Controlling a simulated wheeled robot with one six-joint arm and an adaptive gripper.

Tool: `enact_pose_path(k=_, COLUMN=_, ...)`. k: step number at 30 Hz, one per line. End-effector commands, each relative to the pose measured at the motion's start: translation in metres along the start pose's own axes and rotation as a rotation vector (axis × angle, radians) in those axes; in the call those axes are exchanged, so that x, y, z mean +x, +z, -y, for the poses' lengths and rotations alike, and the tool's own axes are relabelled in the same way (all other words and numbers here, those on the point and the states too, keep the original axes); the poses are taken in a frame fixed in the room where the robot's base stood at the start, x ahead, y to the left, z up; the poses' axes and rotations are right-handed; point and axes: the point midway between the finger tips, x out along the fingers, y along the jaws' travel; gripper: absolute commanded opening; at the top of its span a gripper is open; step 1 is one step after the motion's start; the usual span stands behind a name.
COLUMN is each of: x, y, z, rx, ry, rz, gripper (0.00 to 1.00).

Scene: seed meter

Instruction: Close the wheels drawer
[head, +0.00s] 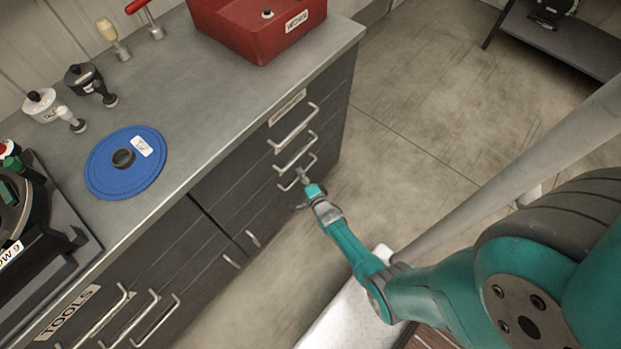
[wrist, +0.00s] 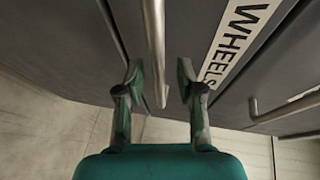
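The wheels drawer front (wrist: 185,25) shows in the wrist view as a dark panel with a white WHEELS label (wrist: 236,42). Its metal bar handle (wrist: 155,50) reaches down between the fingers of my gripper (wrist: 161,75). The fingers stand apart, one on each side of the bar, with visible gaps. In the head view my gripper (head: 304,184) is at the lowest of three handles on the right cabinet column. The gripper partly covers that handle there. I cannot tell how far the drawer stands out.
Another handle (wrist: 285,106) lies to the right in the wrist view. The grey worktop (head: 215,105) carries a red bin (head: 245,25) and a blue disc (head: 108,178). A TOOLS drawer (head: 68,312) is at lower left. Open floor (head: 430,120) lies right of the cabinet.

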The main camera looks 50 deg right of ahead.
Motion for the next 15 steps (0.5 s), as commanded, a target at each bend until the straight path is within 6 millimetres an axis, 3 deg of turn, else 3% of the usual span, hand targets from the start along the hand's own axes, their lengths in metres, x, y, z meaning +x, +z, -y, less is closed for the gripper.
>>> enact_pose_path(k=15, x=-0.082, y=0.000, z=0.000, rx=0.000, ry=0.001, rz=-0.001, gripper=0.37)
